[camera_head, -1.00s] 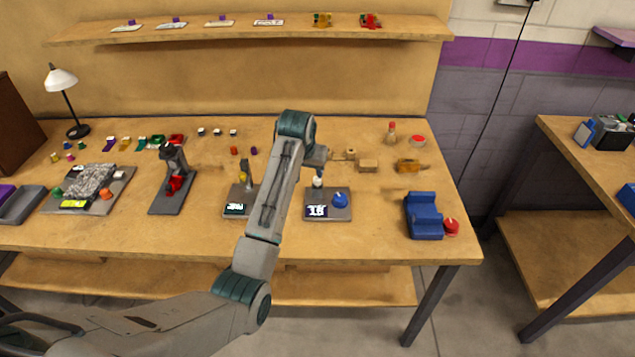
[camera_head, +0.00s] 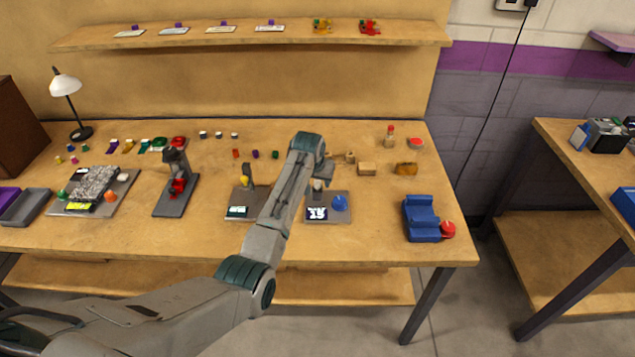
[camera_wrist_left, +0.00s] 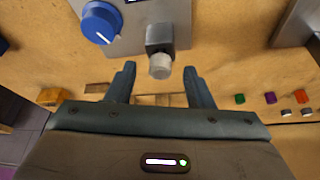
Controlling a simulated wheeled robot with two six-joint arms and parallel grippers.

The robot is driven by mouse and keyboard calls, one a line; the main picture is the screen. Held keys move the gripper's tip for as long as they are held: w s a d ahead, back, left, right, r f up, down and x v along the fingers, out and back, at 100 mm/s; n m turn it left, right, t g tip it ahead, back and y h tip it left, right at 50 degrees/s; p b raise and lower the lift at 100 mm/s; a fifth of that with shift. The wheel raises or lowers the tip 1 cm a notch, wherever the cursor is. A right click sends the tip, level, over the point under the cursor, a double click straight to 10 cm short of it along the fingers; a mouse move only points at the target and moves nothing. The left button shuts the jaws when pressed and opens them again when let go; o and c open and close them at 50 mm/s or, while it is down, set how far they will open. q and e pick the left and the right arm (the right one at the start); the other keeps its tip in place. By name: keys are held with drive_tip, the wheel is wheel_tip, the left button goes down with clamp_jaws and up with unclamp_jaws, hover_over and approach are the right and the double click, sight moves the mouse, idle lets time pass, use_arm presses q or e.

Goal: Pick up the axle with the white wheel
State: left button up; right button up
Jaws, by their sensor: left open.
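A small white wheel-like piece (camera_wrist_left: 160,67) sits at the end of a grey block on a grey device (camera_wrist_left: 135,15) with a blue dial. I take it for the white wheel; its axle cannot be made out. In the head view the white piece (camera_head: 317,184) shows beside the blue dial, partly behind my arm. My left gripper (camera_wrist_left: 160,72) is open and empty, with one fingertip on either side of the white piece and gaps between. In the head view my left gripper (camera_head: 322,176) is small and partly hidden by its own arm. My right gripper does not show.
A second grey device (camera_head: 239,211) with a yellow-topped post stands left of my forearm. A red-and-black press (camera_head: 176,190) stands farther left. A blue stepped block (camera_head: 421,219) is to the right. Wooden blocks (camera_head: 367,169) lie behind. The front table strip is clear.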

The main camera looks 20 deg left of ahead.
use_arm(q)
drive_tip(key=shift+w+f, duration=0.2)
drive_tip(key=shift+f, duration=0.25)
clamp_jaws()
wheel_tip(320, 180, up, 10)
drive_tip(key=b, duration=0.3)
wheel_tip(320, 180, up, 5)
drive_tip(key=p, duration=0.6)
hover_over(317, 183)
idle(0.5)
